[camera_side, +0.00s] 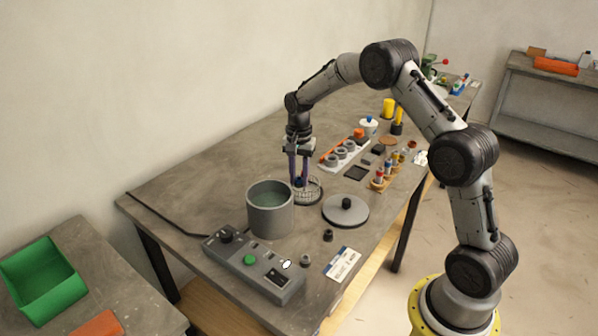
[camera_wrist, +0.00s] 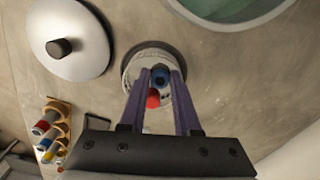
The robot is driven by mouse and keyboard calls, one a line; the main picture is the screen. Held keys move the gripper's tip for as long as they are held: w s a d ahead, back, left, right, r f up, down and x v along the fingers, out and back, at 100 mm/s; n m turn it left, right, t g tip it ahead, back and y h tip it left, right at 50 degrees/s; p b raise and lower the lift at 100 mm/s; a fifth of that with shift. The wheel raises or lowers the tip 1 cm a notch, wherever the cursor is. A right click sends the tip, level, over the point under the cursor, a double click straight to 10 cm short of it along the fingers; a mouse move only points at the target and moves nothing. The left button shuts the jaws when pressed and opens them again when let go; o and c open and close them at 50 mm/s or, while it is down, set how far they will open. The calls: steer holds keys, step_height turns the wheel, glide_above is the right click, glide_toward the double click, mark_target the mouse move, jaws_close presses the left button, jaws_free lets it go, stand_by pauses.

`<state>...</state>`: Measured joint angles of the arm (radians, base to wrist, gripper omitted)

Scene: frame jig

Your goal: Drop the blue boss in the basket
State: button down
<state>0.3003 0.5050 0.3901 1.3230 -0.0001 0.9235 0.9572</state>
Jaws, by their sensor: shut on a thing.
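My gripper (camera_side: 298,178) has purple fingers pointing down, and they are shut on the blue boss (camera_side: 298,183). In the wrist view the boss (camera_wrist: 160,73) sits between the fingertips (camera_wrist: 160,80). The round wire basket (camera_side: 314,188) is right at the fingertips in the side view. In the wrist view the pale basket (camera_wrist: 132,68) lies behind the boss, so the boss is over or inside its opening; the exact height is hard to tell. A red piece (camera_wrist: 152,99) shows between the fingers, seemingly lower down in the basket.
A large grey pot (camera_side: 270,212) stands close to the basket on its left. A round grey lid (camera_side: 345,212) with a black knob lies to the right. A control box (camera_side: 255,265) is in front. A wooden rack (camera_side: 380,180) with coloured pieces is further right.

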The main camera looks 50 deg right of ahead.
steer(key=shift+f, duration=0.1)
stand_by(0.3)
steer(key=c, duration=0.5)
jaws_free()
steer(key=shift+c, duration=0.2)
steer(key=shift+o, duration=0.2)
steer(key=shift+o, duration=0.6)
steer(key=shift+r, duration=4)
